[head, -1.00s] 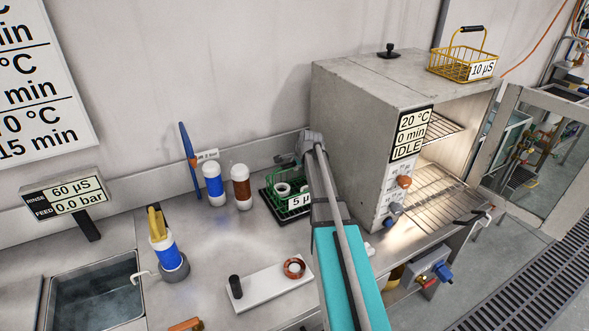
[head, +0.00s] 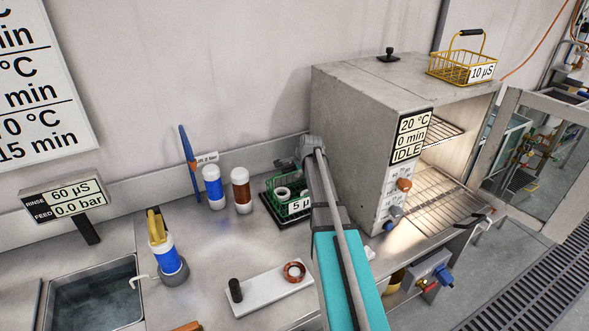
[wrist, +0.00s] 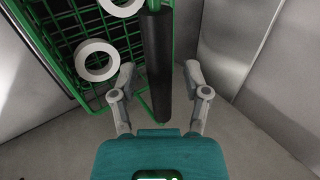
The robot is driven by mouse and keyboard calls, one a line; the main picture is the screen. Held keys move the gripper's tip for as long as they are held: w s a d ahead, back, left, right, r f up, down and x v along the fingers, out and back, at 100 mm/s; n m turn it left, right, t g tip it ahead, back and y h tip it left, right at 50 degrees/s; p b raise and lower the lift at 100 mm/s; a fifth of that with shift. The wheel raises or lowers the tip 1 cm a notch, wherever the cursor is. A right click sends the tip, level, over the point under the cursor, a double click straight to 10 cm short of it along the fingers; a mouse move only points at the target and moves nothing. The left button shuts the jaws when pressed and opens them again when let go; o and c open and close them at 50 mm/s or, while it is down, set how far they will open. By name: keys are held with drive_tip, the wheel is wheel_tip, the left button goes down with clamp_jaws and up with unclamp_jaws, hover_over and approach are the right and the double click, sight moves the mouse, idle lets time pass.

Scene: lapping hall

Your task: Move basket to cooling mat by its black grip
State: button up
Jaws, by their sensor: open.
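The green wire basket (head: 270,187) stands on the bench beside the oven, with white rings in it and a "5 µ" label partly hidden by my arm. In the wrist view the basket (wrist: 57,48) fills the upper left, and its black grip (wrist: 157,50) runs lengthwise between my fingers. My gripper (wrist: 158,70) is open, one finger on each side of the grip; I cannot tell the height gap. A dark base (head: 273,218) shows under the basket; whether it is the cooling mat is unclear. In the head view my arm hides the gripper's fingers.
The oven (head: 350,125) stands right of the basket, open at the front. A yellow basket (head: 455,66) with a black grip is on top. Blue (head: 213,188) and brown (head: 241,190) bottles stand to the left. A white plate (head: 268,288) with a ring lies in front.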

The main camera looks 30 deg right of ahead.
drive_tip(key=shift+r, duration=0.1)
drive_tip(key=p+v, duration=1)
drive_tip(key=v, duration=0.2)
idle(0.4)
drive_tip(key=shift+a, duration=0.1)
idle(0.6)
drive_tip(key=s+a+f+n+g, duration=0.3)
drive_tip(key=s+a+n+g, duration=0.3)
drive_tip(key=s+a+n, duration=1.1)
drive_tip(key=s+a, duration=0.5)
drive_tip(key=a, duration=0.3)
drive_tip(key=shift+n+g, duration=0.3)
drive_tip(key=shift+g, duration=0.1)
drive_tip(key=shift+s+a+f, duration=0.1)
drive_tip(key=shift+s+f, duration=0.05)
